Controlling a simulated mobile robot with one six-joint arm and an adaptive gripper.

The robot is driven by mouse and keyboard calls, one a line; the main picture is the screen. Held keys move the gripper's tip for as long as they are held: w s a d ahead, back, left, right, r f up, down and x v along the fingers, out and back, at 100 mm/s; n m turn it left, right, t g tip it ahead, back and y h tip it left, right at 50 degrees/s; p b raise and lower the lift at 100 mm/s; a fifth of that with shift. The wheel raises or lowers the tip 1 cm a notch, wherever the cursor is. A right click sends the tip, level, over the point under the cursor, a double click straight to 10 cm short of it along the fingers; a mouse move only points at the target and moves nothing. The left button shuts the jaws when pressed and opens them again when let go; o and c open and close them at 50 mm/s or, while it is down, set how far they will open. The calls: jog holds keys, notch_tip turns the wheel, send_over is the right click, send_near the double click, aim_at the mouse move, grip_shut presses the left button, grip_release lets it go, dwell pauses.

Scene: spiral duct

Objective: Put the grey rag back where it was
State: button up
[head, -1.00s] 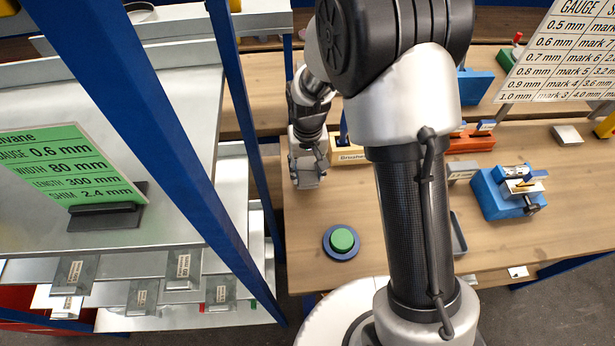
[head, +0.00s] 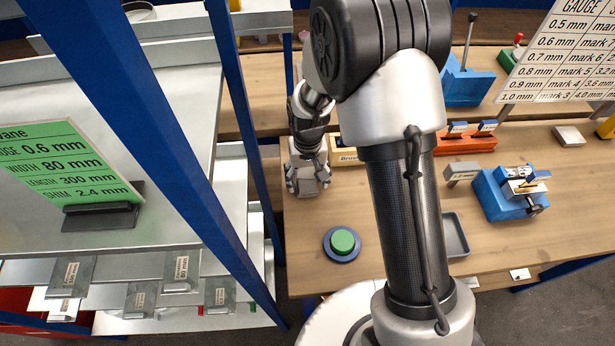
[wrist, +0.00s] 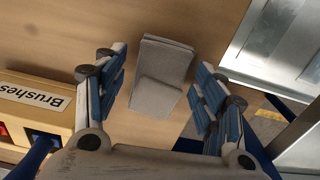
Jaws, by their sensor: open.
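The grey rag (wrist: 160,78) is a folded, flat grey pad in the wrist view, at the left end of the wooden bench. It lies between the two spread blue-padded fingers of my gripper (wrist: 162,60), with a gap on each side. In the head view my gripper (head: 307,174) is over the bench's left end, with the grey rag (head: 309,188) partly hidden beneath it. My gripper is open. The height of the fingertips above the bench is hard to tell.
The brushes box (wrist: 38,103) stands beside my gripper. A green button (head: 342,240) is in front of it on the bench (head: 300,262). A blue-posted shelf (head: 225,60) stands close on the left. A grey tray (head: 455,238) and blue fixture (head: 492,196) are to the right.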

notch_tip(320, 180, up, 11)
jog(key=p, duration=0.3)
notch_tip(320, 180, up, 9)
jog(key=t, duration=0.1)
send_over(308, 181)
jog(key=s+d, duration=0.2)
jog(key=s, duration=0.1)
jog(key=s+d+r+t, duration=0.1)
jog(key=s+d+r, duration=0.1)
jog(key=s, duration=0.4)
jog(key=s+d+r+t, duration=0.1)
jog(key=s+d+r, duration=0.2)
jog(key=s+r, duration=0.2)
jog(key=s+d+r+t, duration=0.1)
jog(key=s+r, duration=0.3)
jog(key=s, duration=0.4)
jog(key=shift+s+d+r+m+t, duration=0.3)
jog(key=shift+s+d, duration=0.1)
jog(key=shift+d, duration=0.35)
jog(key=shift+f, duration=0.1)
notch_tip(308, 181, down, 4)
jog(key=b, duration=0.4)
